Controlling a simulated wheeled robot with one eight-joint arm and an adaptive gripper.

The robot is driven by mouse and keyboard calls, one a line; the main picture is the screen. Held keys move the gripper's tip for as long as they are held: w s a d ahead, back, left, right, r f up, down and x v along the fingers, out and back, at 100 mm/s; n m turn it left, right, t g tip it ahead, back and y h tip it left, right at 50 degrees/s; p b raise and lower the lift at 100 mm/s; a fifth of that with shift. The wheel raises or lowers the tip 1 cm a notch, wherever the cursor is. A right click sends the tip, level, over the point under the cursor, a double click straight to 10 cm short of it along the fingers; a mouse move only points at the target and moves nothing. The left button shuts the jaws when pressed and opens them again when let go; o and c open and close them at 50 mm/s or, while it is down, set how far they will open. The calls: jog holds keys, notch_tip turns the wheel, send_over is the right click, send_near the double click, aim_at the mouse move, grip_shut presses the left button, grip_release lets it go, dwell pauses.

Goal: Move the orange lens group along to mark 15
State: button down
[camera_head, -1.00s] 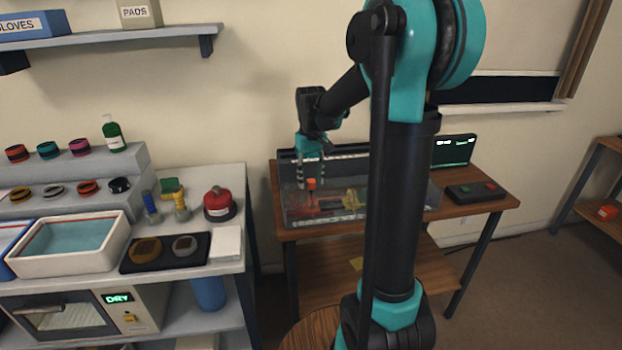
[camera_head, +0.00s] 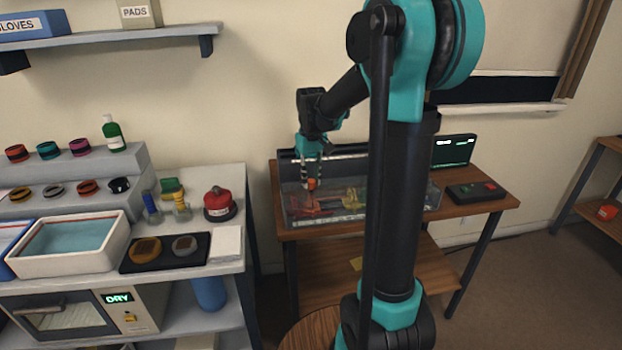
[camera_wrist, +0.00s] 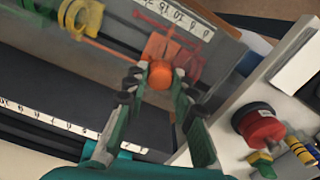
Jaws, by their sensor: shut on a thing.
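The orange lens group (camera_wrist: 157,47) stands on a rail in the clear-walled bench (camera_head: 351,219), with a round orange knob (camera_wrist: 160,78) on top. In the head view the knob (camera_head: 313,184) shows small below my gripper (camera_head: 311,186). My gripper (camera_wrist: 161,82) is shut on the knob in the wrist view, one finger on each side. A red group (camera_wrist: 188,64) is close beside the orange one, and a yellow group (camera_wrist: 80,17) stands farther along the rail. A white number scale (camera_wrist: 184,17) runs along the bench; I cannot clearly tell the orange group's mark.
A screen (camera_head: 454,151) and a button box (camera_head: 475,192) stand right of the bench. On the left table are a red round container (camera_head: 219,204) and a black tray (camera_head: 166,264). The bench walls stand close around the groups.

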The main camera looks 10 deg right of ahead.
jog(key=d, duration=0.2)
jog(key=shift+d, duration=0.35)
jog(key=c, duration=1.3)
grip_release()
jog(key=shift+o, duration=0.2)
jog(key=shift+r, duration=0.1)
notch_tip(320, 180, up, 12)
jog(key=s+d+f+m+t, duration=0.1)
jog(key=s+f+m+t, duration=0.2)
jog(key=s+f, duration=1.9)
jog(key=shift+f+t, duration=0.3)
jog(key=shift+t, duration=0.3)
